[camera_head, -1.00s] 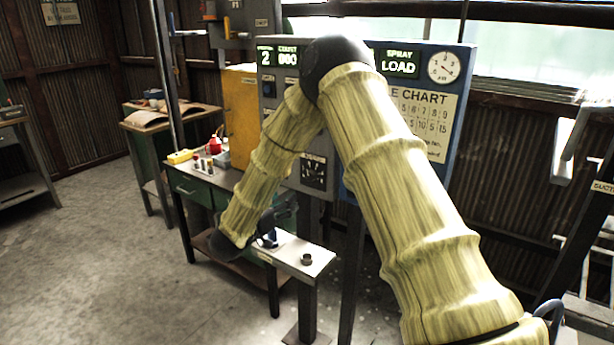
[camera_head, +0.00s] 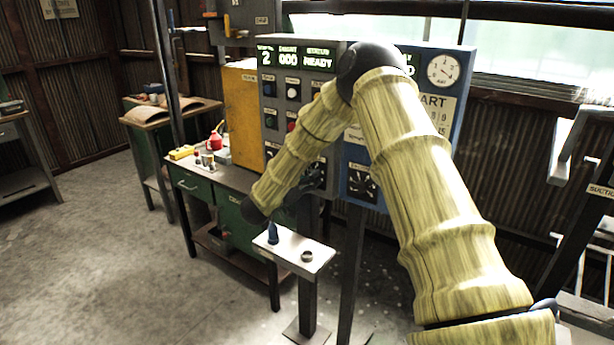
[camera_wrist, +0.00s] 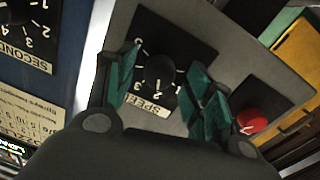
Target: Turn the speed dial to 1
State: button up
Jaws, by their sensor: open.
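The speed dial is a round black knob (camera_wrist: 160,72) on a black plate with white numbers and a SPEED label, upside down in the wrist view. Its pointer is too dark to read. My gripper (camera_wrist: 163,88) is open, with one teal finger on each side of the knob. I cannot tell whether either finger touches it. In the head view the dial's black plate (camera_head: 315,175) shows low on the grey control panel (camera_head: 327,75), partly behind my arm. The panel's lit display reads 2, 000 and READY.
A SECONDS dial (camera_wrist: 25,32) is on the blue panel beside it. A red button (camera_wrist: 251,121) lies close to my right finger in the wrist view. A small stand (camera_head: 290,247) with a blue cone and a dark ring is below. The yellow cabinet (camera_head: 243,115) stands left.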

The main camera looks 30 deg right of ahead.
jog(key=shift+d, duration=0.25)
jog(key=c, duration=1)
jog(key=shift+c, duration=0.2)
